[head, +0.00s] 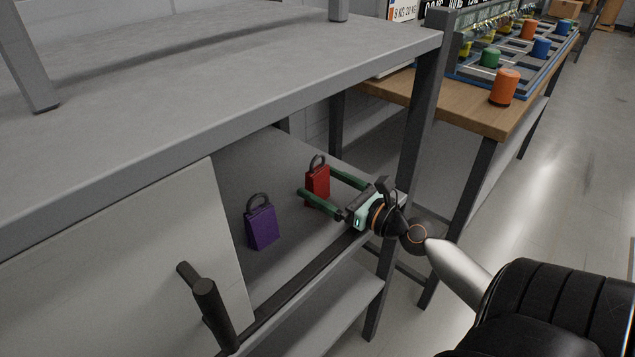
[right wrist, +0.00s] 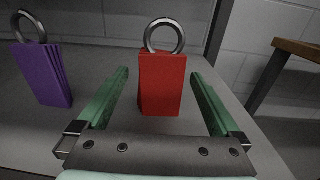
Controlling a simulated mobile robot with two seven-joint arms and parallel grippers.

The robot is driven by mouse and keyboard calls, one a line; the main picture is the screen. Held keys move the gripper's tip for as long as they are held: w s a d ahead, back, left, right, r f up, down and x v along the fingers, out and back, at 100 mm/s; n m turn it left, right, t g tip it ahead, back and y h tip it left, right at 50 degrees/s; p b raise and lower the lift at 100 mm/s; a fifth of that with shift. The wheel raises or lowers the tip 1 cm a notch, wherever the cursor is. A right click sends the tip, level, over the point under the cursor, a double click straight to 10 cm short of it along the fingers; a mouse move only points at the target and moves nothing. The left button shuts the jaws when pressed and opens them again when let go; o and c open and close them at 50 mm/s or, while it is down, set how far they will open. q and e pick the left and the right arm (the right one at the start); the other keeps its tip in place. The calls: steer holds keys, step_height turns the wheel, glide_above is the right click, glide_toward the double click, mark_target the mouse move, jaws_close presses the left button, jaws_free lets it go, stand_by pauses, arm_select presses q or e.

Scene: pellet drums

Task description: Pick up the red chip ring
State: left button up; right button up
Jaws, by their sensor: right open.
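The red chip ring (head: 318,184) is a red block of chips with a dark metal ring on top. It stands upright on the shelf (head: 285,262) inside the grey cabinet. My right gripper (head: 318,184) reaches in from the right with its two green fingers open, one on either side of the red chip ring. In the right wrist view the red chip ring (right wrist: 162,84) stands between the fingertips (right wrist: 160,78), with a gap on both sides. Nothing is held. My left gripper is not in view.
A purple chip ring (head: 262,226) stands to the left on the same shelf, also in the right wrist view (right wrist: 42,75). A pale door panel with a dark handle (head: 207,300) covers the cabinet's left part. The grey top (head: 200,75) lies above the shelf. A cabinet post (head: 418,125) stands right.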

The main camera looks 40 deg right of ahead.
mark_target(307, 176)
steer(key=shift+w+a+p, duration=0.15)
steer(key=shift+w+p, duration=0.1)
steer(key=shift+w, duration=1)
steer(key=shift+w+a+p, duration=0.1)
steer(key=shift+w+p, duration=0.15)
steer(key=shift+w, duration=1)
steer(key=shift+c, duration=0.2)
steer(key=c, duration=1.4)
